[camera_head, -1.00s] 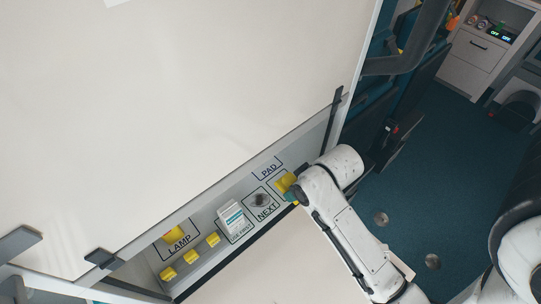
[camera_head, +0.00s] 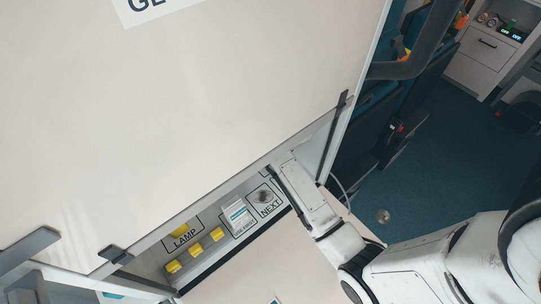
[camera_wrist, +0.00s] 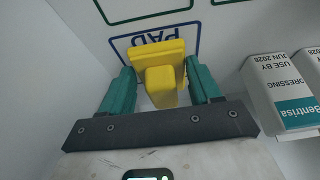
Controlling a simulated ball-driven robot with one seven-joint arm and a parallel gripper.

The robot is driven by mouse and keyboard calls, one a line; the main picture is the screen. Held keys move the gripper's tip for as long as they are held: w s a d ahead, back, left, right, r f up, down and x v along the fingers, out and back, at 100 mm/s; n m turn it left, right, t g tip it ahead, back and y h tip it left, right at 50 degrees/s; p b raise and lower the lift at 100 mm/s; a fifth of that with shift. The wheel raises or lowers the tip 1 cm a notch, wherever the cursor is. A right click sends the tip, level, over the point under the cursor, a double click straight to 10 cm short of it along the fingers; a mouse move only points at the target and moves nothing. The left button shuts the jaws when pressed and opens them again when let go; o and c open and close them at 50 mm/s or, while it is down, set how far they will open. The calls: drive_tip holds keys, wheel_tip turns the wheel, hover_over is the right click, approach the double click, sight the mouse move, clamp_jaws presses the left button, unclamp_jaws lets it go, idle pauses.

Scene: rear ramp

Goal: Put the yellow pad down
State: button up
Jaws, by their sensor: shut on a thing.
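The yellow pad (camera_wrist: 158,57) is between the green fingers of my gripper (camera_wrist: 160,84) in the wrist view, with my gripper shut on it. Behind it is a blue outline marked PAD (camera_wrist: 193,41), its lettering upside down and partly covered by the pad. I cannot tell whether the pad touches the surface there. In the head view my arm reaches in under the large white panel (camera_head: 200,110), and my gripper, the pad and the PAD marking are hidden.
White dressing boxes (camera_wrist: 283,95) stand close on the right in the wrist view. In the head view the shelf holds a white box (camera_head: 237,216), a grey round item (camera_head: 264,196) by NEXT, and yellow blocks (camera_head: 195,251) near LAMP.

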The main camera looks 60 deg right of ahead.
drive_tip(key=shift+f, duration=0.3)
drive_tip(key=shift+f, duration=0.15)
drive_tip(key=o, duration=1.1)
